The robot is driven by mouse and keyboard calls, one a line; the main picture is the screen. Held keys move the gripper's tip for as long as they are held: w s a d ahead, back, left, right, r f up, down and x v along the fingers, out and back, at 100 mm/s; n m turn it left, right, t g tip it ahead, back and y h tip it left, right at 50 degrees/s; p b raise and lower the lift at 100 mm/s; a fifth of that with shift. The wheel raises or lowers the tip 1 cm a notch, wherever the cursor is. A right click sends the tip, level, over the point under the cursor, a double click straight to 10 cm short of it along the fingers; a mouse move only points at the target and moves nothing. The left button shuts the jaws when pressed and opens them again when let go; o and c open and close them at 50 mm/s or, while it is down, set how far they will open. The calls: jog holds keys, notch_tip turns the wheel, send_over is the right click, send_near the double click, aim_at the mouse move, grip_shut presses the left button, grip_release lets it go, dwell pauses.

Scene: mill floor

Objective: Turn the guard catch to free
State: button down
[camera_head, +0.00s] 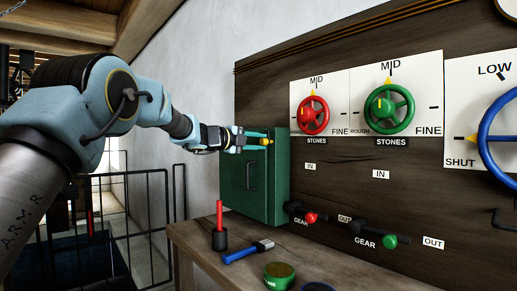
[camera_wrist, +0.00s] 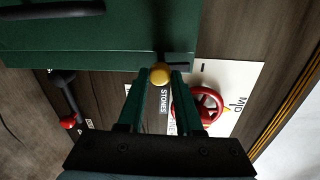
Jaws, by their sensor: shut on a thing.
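The guard is a green box (camera_head: 240,200) with a dark handle (camera_head: 251,176), fixed to the wooden panel. Its catch shows as a yellow knob (camera_head: 267,141) at the top right of the box's front. My gripper (camera_head: 264,141) reaches in from the left, its fingers closed about the knob. In the wrist view the yellow knob (camera_wrist: 160,73) sits between the fingertips (camera_wrist: 161,76) at the edge of the green box (camera_wrist: 120,40). The catch's arm is mostly hidden, so I cannot tell its exact angle.
A red handwheel (camera_head: 313,115) and a green handwheel (camera_head: 390,107) are on the panel to the right, with a blue wheel (camera_head: 497,135) beyond. A red gear lever (camera_head: 309,217) and green gear lever (camera_head: 388,241) project below.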

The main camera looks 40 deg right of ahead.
jog(key=shift+f+m+b, duration=0.1)
jog(key=shift+m+b, duration=0.2)
jog(key=shift+m, duration=0.2)
jog(key=c, duration=0.6)
grip_release()
jog(key=a, duration=0.3)
jog(key=a+b, duration=0.1)
jog(key=a, duration=0.3)
jog(key=a+b, duration=0.1)
jog(key=a, duration=0.2)
jog(key=shift+w+a+r, duration=0.3)
jog(key=shift+a+r, duration=0.1)
